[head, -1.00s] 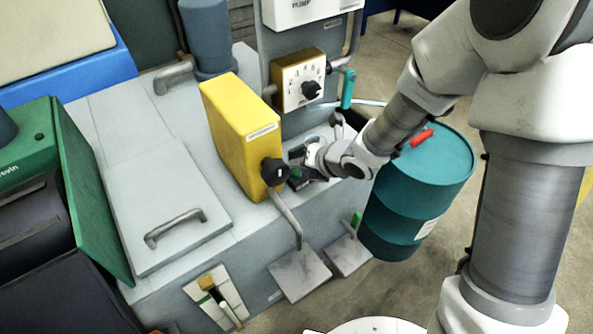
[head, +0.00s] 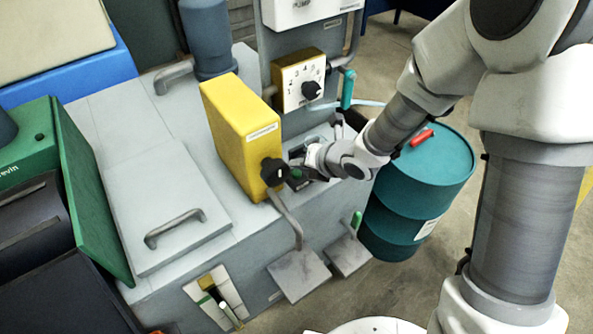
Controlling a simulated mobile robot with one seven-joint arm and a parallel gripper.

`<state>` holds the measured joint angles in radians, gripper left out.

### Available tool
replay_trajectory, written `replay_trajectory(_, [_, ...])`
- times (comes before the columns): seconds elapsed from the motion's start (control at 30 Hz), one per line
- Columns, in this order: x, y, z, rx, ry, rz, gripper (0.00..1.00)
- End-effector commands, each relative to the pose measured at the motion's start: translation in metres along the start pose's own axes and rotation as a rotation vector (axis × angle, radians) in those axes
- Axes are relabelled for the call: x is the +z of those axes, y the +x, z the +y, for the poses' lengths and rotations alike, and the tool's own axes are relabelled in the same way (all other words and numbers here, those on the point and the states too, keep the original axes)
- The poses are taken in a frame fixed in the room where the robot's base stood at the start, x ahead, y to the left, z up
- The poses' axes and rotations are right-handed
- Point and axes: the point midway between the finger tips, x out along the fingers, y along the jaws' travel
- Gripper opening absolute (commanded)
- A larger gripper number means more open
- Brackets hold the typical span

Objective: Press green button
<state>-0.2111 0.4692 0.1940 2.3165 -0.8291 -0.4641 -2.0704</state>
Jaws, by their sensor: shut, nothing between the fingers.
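A small dark control box with a green button (head: 296,174) sits on the grey machine top, just right of the yellow box (head: 243,137) and its black knob (head: 274,171). My gripper (head: 297,160) is shut and empty, right at the control box. Its fingers are small and partly hidden, and I cannot tell whether they touch the green button.
A panel with a numbered dial (head: 300,80) stands behind my gripper. A teal drum (head: 418,190) is to the right, below my arm. Two grey pedals (head: 299,274) hang at the machine's front. A lid with a handle (head: 175,228) lies left.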

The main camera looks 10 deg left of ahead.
Motion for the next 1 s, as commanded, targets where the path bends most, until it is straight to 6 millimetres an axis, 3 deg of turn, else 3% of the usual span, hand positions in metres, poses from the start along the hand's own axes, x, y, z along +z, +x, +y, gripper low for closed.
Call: replay_trajectory(1.0, [-0.0042,0.0058,-0.0042,0.0,-0.001,0.0,0.0])
